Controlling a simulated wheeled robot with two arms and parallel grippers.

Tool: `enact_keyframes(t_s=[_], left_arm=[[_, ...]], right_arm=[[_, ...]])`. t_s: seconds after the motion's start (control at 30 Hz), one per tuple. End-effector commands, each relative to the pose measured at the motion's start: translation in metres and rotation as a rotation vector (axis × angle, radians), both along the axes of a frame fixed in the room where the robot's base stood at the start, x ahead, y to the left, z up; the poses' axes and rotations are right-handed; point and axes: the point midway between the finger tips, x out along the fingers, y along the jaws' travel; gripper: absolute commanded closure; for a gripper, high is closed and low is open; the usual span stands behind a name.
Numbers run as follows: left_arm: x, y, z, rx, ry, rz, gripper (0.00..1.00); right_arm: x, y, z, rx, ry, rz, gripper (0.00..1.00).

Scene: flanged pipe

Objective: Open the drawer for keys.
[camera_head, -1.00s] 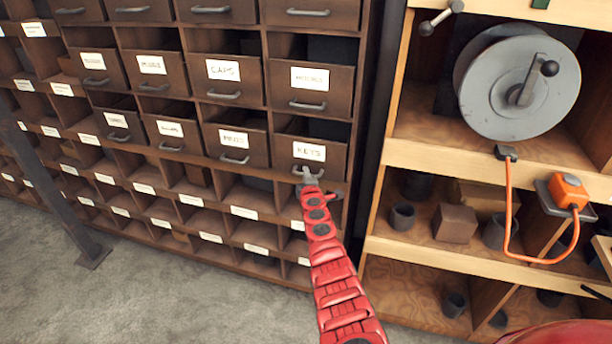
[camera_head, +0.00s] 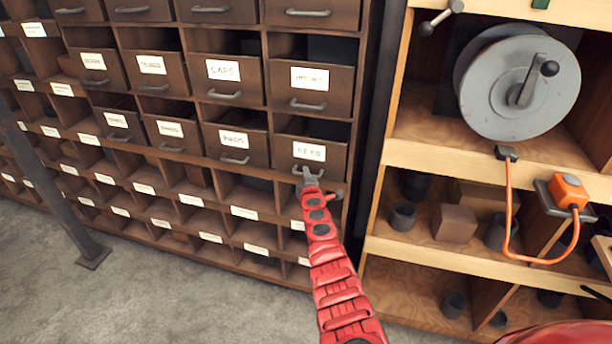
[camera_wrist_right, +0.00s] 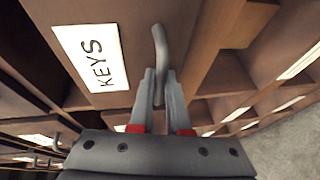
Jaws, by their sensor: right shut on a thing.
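The keys drawer (camera_head: 283,152) is a dark wooden drawer with a white KEYS label (camera_head: 309,151) in the right column of the cabinet. In the right wrist view the label (camera_wrist_right: 91,57) is large and clear. My right gripper (camera_head: 307,174) is at the front of this drawer. In the right wrist view its two grey fingers (camera_wrist_right: 160,88) are shut on the curved metal handle (camera_wrist_right: 159,45), one finger on each side. In the head view the gripper covers part of the handle. My left gripper is not in view.
Other labelled drawers, such as the one marked CAPS (camera_head: 223,69), surround the keys drawer. Open cubbies (camera_head: 244,192) lie below it. A wooden shelf with a grey reel (camera_head: 516,85) and an orange cable (camera_head: 508,210) stands to the right. Grey floor (camera_head: 170,300) is clear in front.

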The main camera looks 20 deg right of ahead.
Motion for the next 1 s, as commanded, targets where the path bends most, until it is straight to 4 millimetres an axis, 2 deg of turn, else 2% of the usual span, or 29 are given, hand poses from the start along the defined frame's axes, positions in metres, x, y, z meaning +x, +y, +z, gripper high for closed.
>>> enact_keyframes(t_s=[0.27, 0.47, 0.67, 0.8, 1.0], left_arm=[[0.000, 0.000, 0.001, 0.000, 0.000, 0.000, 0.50], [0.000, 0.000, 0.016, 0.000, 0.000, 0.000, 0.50], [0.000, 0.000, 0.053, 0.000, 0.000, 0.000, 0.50], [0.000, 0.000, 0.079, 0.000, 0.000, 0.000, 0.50], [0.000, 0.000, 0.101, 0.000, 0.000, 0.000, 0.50]], right_arm=[[0.000, 0.001, 0.000, 0.000, 0.001, 0.001, 1.00], [-0.009, 0.008, 0.002, 0.000, 0.004, 0.005, 1.00], [-0.037, 0.025, 0.006, -0.003, 0.007, 0.005, 1.00], [-0.064, 0.042, 0.006, 0.000, 0.006, 0.004, 1.00], [-0.105, 0.071, 0.003, 0.003, 0.005, 0.005, 1.00]])
